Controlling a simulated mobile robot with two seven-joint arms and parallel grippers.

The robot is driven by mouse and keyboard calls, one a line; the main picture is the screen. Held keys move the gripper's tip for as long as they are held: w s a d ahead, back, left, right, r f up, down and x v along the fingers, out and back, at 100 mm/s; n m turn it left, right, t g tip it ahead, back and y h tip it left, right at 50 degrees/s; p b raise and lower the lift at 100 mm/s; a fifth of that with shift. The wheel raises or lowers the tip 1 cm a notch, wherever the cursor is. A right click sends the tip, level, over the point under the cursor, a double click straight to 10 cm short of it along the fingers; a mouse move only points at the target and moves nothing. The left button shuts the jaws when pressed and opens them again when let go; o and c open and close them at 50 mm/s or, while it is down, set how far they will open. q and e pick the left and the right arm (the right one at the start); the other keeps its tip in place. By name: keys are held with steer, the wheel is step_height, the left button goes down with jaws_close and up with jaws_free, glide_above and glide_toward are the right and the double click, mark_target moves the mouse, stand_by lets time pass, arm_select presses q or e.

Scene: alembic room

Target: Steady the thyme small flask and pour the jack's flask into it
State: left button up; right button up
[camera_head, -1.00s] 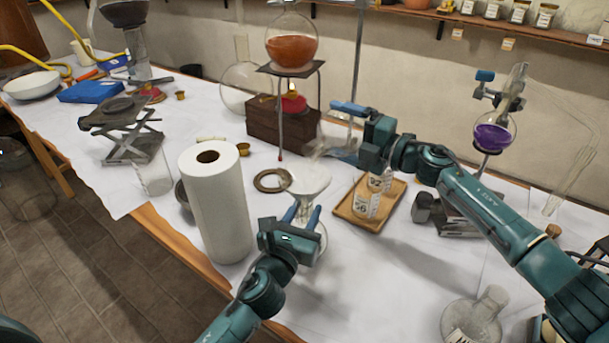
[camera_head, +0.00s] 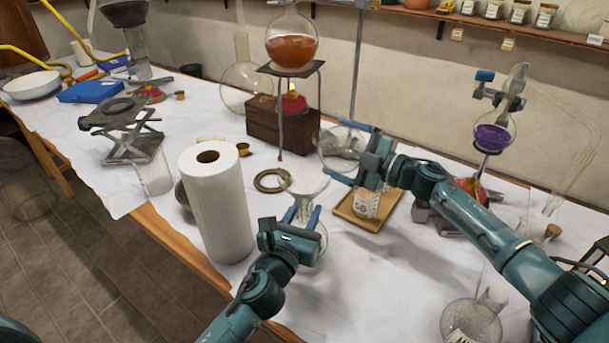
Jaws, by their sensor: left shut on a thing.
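My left gripper (camera_head: 303,216) is shut on a small clear flask (camera_head: 318,243), taken as the thyme small flask, which stands upright on the white-covered table. A clear glass funnel (camera_head: 308,181) sits at its top. The flask's label is hidden. My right gripper (camera_head: 348,153) has its blue fingers on either side of a clear round flask (camera_head: 326,153), taken as the jack's flask, above the table just beyond and right of the funnel. Its outline is faint; its contents and tilt cannot be told. The lab jack at right (camera_head: 422,208) is partly hidden by my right arm.
A paper towel roll (camera_head: 217,205) stands close left of my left gripper. A wooden tray (camera_head: 345,212) with a labelled white jar (camera_head: 366,203) lies under my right gripper. Behind are a tripod with an orange-filled flask (camera_head: 291,45) and a wooden box (camera_head: 262,125). A labelled flask (camera_head: 470,322) stands front right.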

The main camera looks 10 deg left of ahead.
mark_target(344, 171)
steer(key=shift+f+m, duration=0.6)
steer(key=shift+m, duration=0.6)
steer(key=shift+s+a+f+m, duration=0.1)
steer(key=shift+s+f+m, duration=0.1)
steer(key=shift+m, duration=0.4)
steer(key=shift+s+f+m, duration=0.1)
steer(key=shift+f+m, duration=0.1)
steer(key=shift+m, duration=0.4)
steer(key=shift+s+a+f+m, duration=0.1)
steer(key=shift+s+f+m, duration=0.1)
steer(key=shift+m, duration=0.35)
steer(key=shift+s+a+f+m, duration=0.1)
steer(key=shift+s+m, duration=0.1)
steer(key=shift+m, duration=0.35)
steer(key=s+m, duration=0.1)
steer(key=m, duration=0.2)
steer(key=shift+s+a+r, duration=0.1)
steer(key=shift+s+a, duration=0.3)
arm_select(q)
steer(key=o, duration=1.1)
steer(key=shift+o, duration=0.2)
